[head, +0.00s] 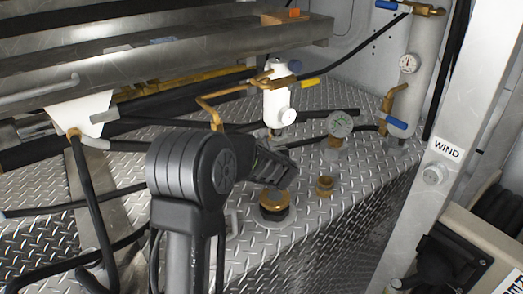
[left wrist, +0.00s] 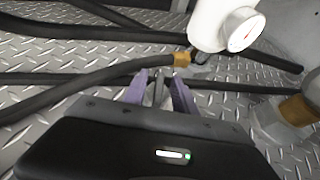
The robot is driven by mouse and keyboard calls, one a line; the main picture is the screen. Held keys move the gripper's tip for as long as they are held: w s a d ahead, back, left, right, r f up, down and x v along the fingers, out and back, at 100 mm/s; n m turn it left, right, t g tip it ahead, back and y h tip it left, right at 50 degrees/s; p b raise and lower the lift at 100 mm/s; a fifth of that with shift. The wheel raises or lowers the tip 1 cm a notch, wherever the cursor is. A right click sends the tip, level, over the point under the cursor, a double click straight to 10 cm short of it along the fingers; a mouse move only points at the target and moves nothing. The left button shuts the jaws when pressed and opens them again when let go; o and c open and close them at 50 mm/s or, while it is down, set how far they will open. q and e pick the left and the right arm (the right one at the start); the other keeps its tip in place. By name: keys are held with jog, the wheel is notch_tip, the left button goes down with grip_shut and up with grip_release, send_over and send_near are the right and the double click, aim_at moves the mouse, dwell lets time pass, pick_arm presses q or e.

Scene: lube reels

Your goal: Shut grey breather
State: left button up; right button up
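My left gripper (left wrist: 160,80) shows in the left wrist view as two purple fingers set apart. A narrow grey piece (left wrist: 159,90) shows between them, and I cannot tell whether it is a handle or touches them. In the head view my dark gripper body lies just below a white cylinder (head: 277,103) with a small gauge and a yellow lever. The cylinder's lower end and dial (left wrist: 242,30) are at the top of the left wrist view. I cannot tell which part is the grey breather; my arm may hide it. My right gripper is in neither view.
Black hoses (left wrist: 85,82) cross the diamond-plate deck (head: 335,235). A brass-and-black cap (head: 273,204), a brass fitting (head: 324,187) and a round gauge (head: 340,124) stand near my gripper. A second white cylinder (head: 418,75) with blue levers is farther right. A metal post (head: 455,140) labelled WIND borders the deck.

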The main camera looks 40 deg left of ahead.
pick_arm(q)
grip_shut()
dwell(0.3)
dwell(0.3)
